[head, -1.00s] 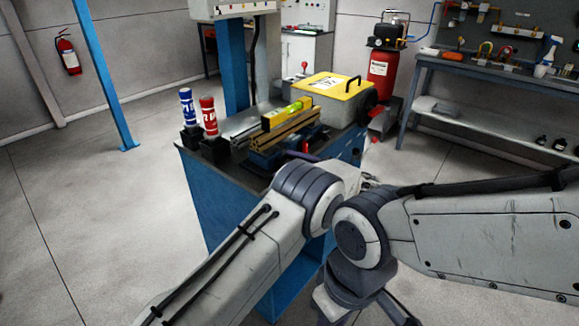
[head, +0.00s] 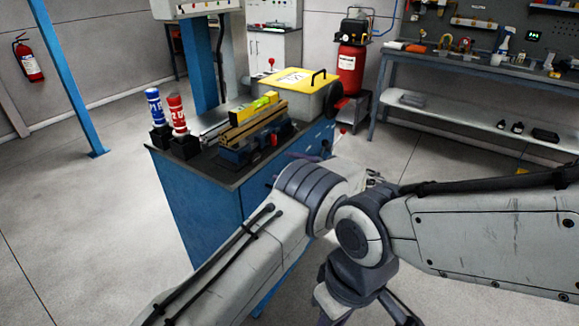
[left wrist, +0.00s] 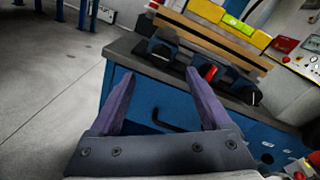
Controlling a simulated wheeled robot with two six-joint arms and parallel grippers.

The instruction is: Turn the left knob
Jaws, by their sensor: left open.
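I cannot make out which part is the left knob. A grey control box (head: 196,8) with small dark and red controls hangs at the top of the head view, cut off by the edge. In the left wrist view a pale panel (left wrist: 300,58) with a red control and small knob-like parts shows at the right edge. My left gripper (left wrist: 160,76) is open and empty, its purple fingers pointing at the blue bench. In the head view only bits of its purple fingers (head: 312,154) show past my arm, close to the bench. My right gripper does not show clearly.
The blue bench (head: 196,195) holds a blue can (head: 154,107), a red can (head: 177,115), a yellow level (head: 253,108) on wooden bars and a yellow-lidded case (head: 286,79). A red compressor (head: 350,68) and a shelf bench (head: 470,70) stand behind. The left floor is clear.

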